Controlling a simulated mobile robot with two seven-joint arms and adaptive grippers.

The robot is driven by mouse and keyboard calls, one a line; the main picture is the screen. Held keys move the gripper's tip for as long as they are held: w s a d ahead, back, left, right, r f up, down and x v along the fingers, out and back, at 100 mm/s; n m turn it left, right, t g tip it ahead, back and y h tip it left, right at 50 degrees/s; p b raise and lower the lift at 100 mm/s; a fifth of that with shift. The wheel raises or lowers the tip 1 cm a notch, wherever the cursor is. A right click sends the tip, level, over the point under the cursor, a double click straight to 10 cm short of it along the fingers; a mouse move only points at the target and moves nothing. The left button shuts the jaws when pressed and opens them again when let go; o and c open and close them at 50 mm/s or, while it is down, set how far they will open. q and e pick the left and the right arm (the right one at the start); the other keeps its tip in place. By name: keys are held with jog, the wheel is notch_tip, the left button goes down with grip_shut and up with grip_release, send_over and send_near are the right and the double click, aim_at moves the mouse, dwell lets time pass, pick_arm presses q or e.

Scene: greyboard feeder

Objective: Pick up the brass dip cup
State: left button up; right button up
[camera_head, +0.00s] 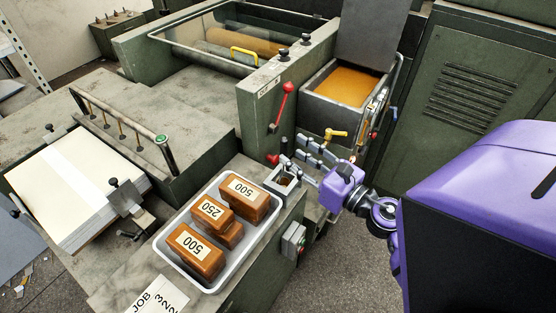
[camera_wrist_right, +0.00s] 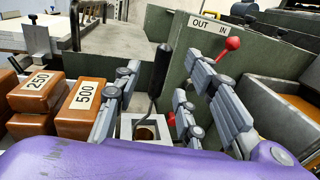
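The brass dip cup (camera_wrist_right: 147,133) sits down in a square grey holder, its black handle standing upright in the right wrist view. In the head view only the dark handle (camera_head: 284,150) and the dark opening of the holder (camera_head: 284,180) show clearly. My left gripper is not in view.
A white tray (camera_head: 173,254) with several brown blocks is left of the holder. A red-knobbed lever (camera_head: 287,88) and a brass tap (camera_head: 336,134) stand close behind the gripper. A tank (camera_head: 318,108) of amber material is behind right. A small switch box (camera_head: 293,240) is below.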

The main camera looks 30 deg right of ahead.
aim_at(287, 147)
jog(key=w, duration=0.1)
jog(key=w+p, duration=0.1)
jog(key=w, duration=0.2)
jog(key=shift+a+r+p, duration=0.3)
jog(key=shift+r+p, duration=0.05)
jog(key=shift+w+a+f, duration=0.15)
jog(key=shift+w+f, duration=0.1)
jog(key=shift+w, duration=0.2)
jog(key=shift+f, duration=0.1)
grip_shut()
